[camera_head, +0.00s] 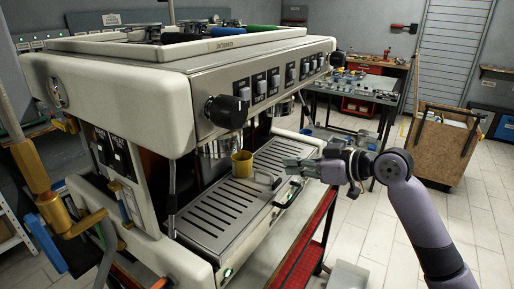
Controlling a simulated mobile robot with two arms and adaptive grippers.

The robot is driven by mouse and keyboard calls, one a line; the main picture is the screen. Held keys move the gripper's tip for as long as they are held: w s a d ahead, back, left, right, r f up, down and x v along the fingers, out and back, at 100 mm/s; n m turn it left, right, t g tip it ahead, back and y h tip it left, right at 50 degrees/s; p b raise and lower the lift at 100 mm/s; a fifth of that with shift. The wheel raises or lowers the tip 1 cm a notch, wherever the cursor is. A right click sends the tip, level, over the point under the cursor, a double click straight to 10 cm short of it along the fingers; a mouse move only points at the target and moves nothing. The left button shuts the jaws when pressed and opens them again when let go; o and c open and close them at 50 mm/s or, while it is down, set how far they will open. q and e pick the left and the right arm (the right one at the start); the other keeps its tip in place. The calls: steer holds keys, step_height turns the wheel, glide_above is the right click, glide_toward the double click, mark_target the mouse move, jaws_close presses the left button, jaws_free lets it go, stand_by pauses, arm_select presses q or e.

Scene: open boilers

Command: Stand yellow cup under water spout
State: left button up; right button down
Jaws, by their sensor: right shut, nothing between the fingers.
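The yellow cup (242,164) stands upright on the slotted drip tray (212,213) of the espresso machine (125,100), towards the machine's back wall. A metal spout-like part (215,148) hangs under the machine's front just left of the cup; I cannot tell whether it is the water spout or whether the cup is directly under a spout. My right gripper (291,163) is to the right of the cup, apart from it, over the tray's right part. Its fingers are shut and empty.
Black and chrome knobs (227,112) stick out of the machine's front above the tray. A red cart or shelf (312,235) stands below the tray. A worktable (350,92) with small parts is behind, and a wooden bin (437,145) stands at right. Tiled floor is free at lower right.

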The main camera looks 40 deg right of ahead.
steer(key=shift+s+a, duration=0.35)
steer(key=shift+a, duration=0.2)
steer(key=shift+a+r+y, duration=0.15)
steer(key=shift+r+y, duration=0.05)
steer(key=shift+y, duration=0.1)
steer(key=p, duration=0.3)
glide_toward(242, 165)
steer(key=w, duration=0.2)
steer(key=w+a+p, duration=0.1)
steer(key=w, duration=0.1)
steer(key=w+r+p, duration=0.1)
steer(key=w, duration=0.1)
steer(key=shift+w+a+r, duration=0.1)
steer(key=shift+w+a, duration=0.1)
steer(key=shift+a, duration=0.2)
steer(key=shift+f+p, duration=0.3)
steer(key=shift+f, duration=0.6)
arm_select(q)
steer(key=r, duration=0.5)
steer(key=shift+s+b, duration=0.3)
steer(key=shift+s, duration=0.1)
arm_select(e)
steer(key=shift+s+f, duration=0.1)
steer(key=shift+s, duration=0.05)
